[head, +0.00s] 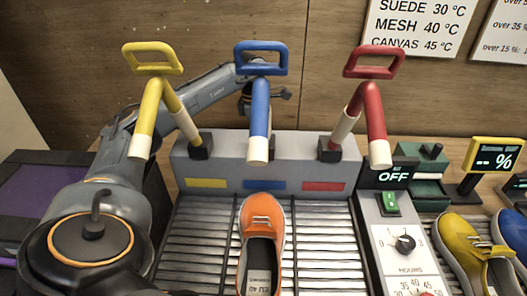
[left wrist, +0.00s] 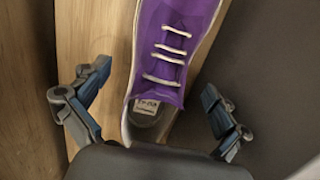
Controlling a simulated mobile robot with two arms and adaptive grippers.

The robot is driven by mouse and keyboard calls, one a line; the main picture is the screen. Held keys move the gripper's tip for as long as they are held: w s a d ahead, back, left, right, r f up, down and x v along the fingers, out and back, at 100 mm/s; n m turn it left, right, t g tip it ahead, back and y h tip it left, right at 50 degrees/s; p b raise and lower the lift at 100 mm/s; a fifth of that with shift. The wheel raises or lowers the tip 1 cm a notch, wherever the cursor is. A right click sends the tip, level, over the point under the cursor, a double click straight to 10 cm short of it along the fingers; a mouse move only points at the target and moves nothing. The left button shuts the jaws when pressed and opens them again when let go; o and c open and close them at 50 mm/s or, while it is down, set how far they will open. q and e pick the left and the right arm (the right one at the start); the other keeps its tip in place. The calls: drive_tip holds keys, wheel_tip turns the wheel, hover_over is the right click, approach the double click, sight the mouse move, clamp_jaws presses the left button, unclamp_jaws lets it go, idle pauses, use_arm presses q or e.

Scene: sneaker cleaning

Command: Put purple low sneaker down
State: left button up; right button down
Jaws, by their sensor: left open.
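The purple low sneaker (left wrist: 172,45) shows in the left wrist view, with white laces, a white sole edge and a pale label inside its heel opening. It appears to lie on a strip of light wood. My left gripper (left wrist: 157,82) is open, one finger on each side of the sneaker's heel end, with visible gaps between fingers and shoe. In the head view my left arm reaches behind the blue tube, where the gripper (head: 265,98) is partly hidden. The purple sneaker cannot be made out there. My right gripper is not in view.
An orange sneaker (head: 262,238) stands on the slatted rack (head: 318,250). Yellow (head: 150,105), blue (head: 259,120) and red (head: 375,122) tubes rise from a grey box (head: 222,163). A control panel (head: 390,232) reads OFF. Yellow (head: 462,245) and blue (head: 514,232) sneakers are at right.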

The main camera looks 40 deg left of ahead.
use_arm(q)
drive_tip(key=shift+w+d+f, duration=0.1)
drive_tip(key=shift+d+f, duration=0.1)
drive_tip(key=shift+f, duration=1.35)
drive_tip(key=shift+r, duration=0.1)
drive_tip(key=c, duration=1.7)
wheel_tip(320, 180, up, 10)
drive_tip(key=shift+b, duration=0.4)
drive_tip(key=shift+r, duration=0.1)
